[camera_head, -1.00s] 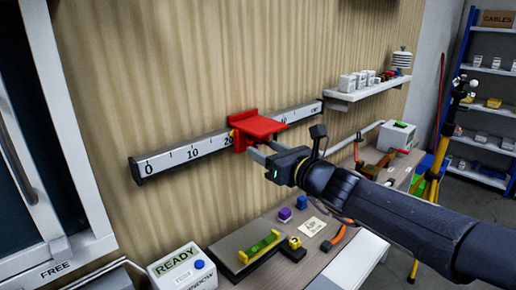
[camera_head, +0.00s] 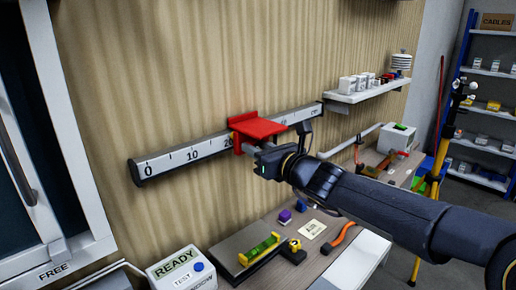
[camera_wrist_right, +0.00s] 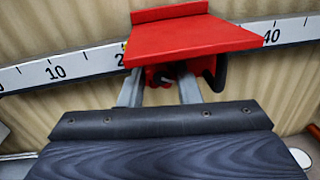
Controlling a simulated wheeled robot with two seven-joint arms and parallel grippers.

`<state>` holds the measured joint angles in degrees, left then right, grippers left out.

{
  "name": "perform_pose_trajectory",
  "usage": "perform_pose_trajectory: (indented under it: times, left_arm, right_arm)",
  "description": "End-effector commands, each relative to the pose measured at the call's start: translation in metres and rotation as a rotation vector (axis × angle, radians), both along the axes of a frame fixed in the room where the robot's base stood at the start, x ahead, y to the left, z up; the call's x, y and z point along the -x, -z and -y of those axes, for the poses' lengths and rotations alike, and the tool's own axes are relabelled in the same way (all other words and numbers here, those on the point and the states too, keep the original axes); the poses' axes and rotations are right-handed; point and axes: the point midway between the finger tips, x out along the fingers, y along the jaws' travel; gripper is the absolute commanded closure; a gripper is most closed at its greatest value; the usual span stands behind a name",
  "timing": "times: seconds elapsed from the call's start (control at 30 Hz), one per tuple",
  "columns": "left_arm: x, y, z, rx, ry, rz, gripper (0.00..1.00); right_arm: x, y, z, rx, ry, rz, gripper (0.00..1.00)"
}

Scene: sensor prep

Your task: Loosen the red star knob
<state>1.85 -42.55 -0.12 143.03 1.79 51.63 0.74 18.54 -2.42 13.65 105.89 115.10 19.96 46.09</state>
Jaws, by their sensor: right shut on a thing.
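A red carriage (camera_head: 258,126) with a flat top plate sits on the white ruled rail (camera_head: 185,156) on the wall, just past the 20 mark. In the right wrist view, the red star knob (camera_wrist_right: 161,76) shows partly in the shade under the plate (camera_wrist_right: 190,37). My right gripper (camera_head: 241,147) reaches under the plate from the front. Its two grey fingers (camera_wrist_right: 160,88) stand on either side of the knob and are shut on it. The plate and fingers hide much of the knob. My left gripper is out of view.
A white shelf (camera_head: 366,91) with small boxes is on the wall to the right. Below are a workbench (camera_head: 325,262) with a green level (camera_head: 260,249) and a white READY box (camera_head: 181,270). A window frame (camera_head: 72,150) stands at left.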

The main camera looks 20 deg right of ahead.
Motion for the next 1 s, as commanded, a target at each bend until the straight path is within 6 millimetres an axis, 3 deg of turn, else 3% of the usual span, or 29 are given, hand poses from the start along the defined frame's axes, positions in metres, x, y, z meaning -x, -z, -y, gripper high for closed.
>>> perform_pose_trajectory:
  times: [0.37,1.0]
  left_arm:
    - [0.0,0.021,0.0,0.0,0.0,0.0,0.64]
    - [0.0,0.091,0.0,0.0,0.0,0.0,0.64]
  right_arm:
    - [0.0,0.004,0.0,0.108,0.002,0.04,0.93]
    - [0.0,0.006,0.001,0.651,0.003,0.229,0.93]
